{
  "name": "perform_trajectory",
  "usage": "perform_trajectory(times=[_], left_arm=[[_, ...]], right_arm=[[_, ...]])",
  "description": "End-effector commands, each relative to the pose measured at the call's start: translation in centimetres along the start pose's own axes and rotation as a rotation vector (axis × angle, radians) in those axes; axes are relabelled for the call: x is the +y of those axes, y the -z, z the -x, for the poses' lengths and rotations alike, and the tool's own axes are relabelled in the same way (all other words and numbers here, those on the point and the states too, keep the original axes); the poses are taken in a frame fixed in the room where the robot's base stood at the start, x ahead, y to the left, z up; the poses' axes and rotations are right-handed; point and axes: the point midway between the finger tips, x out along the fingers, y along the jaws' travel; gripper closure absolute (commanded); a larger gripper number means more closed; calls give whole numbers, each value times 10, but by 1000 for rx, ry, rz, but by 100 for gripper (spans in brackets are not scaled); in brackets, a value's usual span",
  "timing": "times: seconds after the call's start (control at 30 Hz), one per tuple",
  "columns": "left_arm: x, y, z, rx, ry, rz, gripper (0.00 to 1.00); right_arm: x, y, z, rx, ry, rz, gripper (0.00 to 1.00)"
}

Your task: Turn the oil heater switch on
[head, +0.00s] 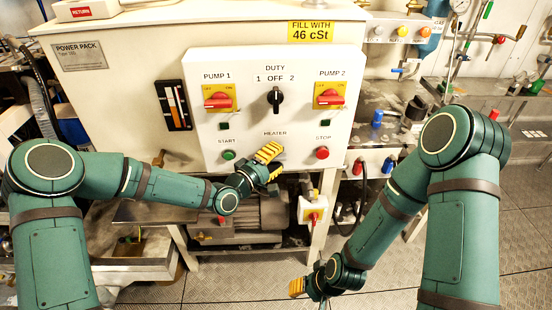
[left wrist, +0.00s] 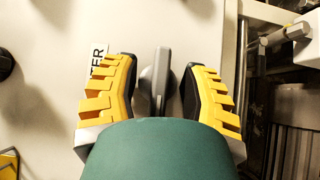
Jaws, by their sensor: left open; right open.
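The control panel (head: 205,150) has a HEATER label (head: 275,133) at its lower middle. My left gripper (head: 268,155) is just below that label in the head view and hides the switch there. In the left wrist view, the grey lever of the heater switch (left wrist: 160,75) lies between the two yellow fingers of my left gripper (left wrist: 163,90). The fingers are open, with a gap on each side of the lever. Part of the label (left wrist: 96,60) shows beside the left finger. My right gripper (head: 301,287) is low over the floor, away from the panel; its fingers are barely visible.
The green START button (head: 228,155) is left of my left gripper and the red STOP button (head: 322,153) right of it. Above are the PUMP 1 switch (head: 218,99), DUTY knob (head: 275,98) and PUMP 2 switch (head: 330,97). A motor (head: 245,220) sits below the panel.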

Motion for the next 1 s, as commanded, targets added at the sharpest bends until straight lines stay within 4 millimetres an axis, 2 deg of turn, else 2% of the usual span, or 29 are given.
perform_trajectory(times=[0.27,0.37,0.4,1.0], left_arm=[[0,0,-1,0,0,0,56],[0,0,-1,0,0,0,85],[0,0,-1,0,0,0,99],[3,0,-2,-1,50,-55,100]], right_arm=[[0,0,0,0,0,0,53],[0,0,0,0,0,0,53],[0,0,0,0,0,0,53],[-2,0,5,-2,0,0,53]])
